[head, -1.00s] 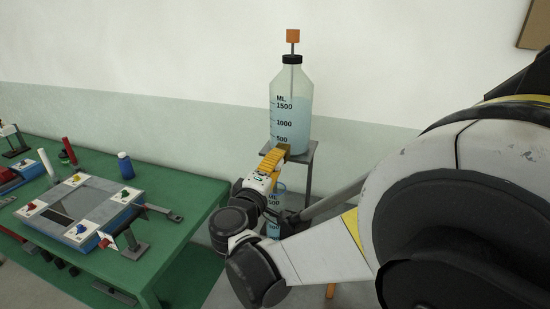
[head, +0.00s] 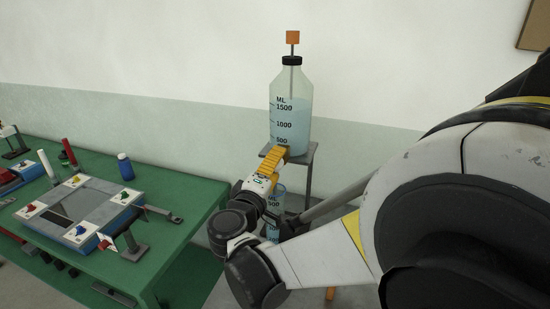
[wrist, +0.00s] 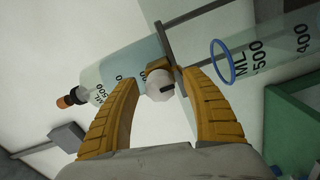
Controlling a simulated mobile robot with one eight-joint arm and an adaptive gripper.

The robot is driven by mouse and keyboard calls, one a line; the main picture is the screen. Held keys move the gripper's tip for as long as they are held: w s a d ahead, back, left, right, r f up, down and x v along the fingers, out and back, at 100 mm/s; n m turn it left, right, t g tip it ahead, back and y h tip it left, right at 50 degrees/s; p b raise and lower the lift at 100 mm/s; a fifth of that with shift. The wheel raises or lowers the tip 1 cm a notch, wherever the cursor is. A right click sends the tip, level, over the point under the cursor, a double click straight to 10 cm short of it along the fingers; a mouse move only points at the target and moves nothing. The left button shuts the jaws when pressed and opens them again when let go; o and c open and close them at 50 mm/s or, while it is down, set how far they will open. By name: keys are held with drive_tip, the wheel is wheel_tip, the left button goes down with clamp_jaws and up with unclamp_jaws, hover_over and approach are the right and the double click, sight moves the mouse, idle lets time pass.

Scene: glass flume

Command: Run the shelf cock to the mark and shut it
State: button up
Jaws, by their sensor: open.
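The clear bottle (head: 291,112) stands upright on a small grey shelf (head: 305,154), with blue liquid to about its 1500 mark. It also shows in the wrist view (wrist: 138,62). The cock's round pale knob (wrist: 160,86), with a dark slot across it, sits at the bottle's base. My gripper (head: 282,151) is at the shelf in the head view and hides the cock there. In the wrist view my gripper (wrist: 160,78) is open, its yellow fingers on either side of the knob; contact is unclear. A clear measuring vessel with a blue rim (wrist: 223,62) stands below; its liquid level cannot be read.
A green bench (head: 185,238) on the left carries a grey and white board with coloured knobs (head: 80,210), a blue bottle (head: 125,166) and red and white tubes. My arm fills the right side. The pale wall is close behind the shelf.

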drive_tip(key=v, duration=1.1)
drive_tip(key=shift+s, duration=0.35)
drive_tip(key=s+d+f+m+g+b, duration=0.1)
drive_tip(key=d+f+m+g, duration=0.15)
drive_tip(key=d, duration=0.55)
drive_tip(key=s+d+f+m+g, duration=0.15)
drive_tip(key=d+f+g, duration=0.25)
drive_tip(key=d, duration=0.5)
drive_tip(key=s+d+f+m+g+y, duration=0.1)
drive_tip(key=s+m+y, duration=0.1)
drive_tip(key=s, duration=0.2)
drive_tip(key=s+d+f+m+g+y+b, duration=0.1)
drive_tip(key=s+d+f+m+y, duration=0.1)
drive_tip(key=s, duration=0.3)
drive_tip(key=s+d+f+m+g+y, duration=0.1)
drive_tip(key=s+d+m+y, duration=0.1)
drive_tip(key=s+m, duration=0.1)
drive_tip(key=shift+s+f+m, duration=0.15)
drive_tip(key=shift+s+m, duration=0.15)
drive_tip(key=shift+s, duration=0.4)
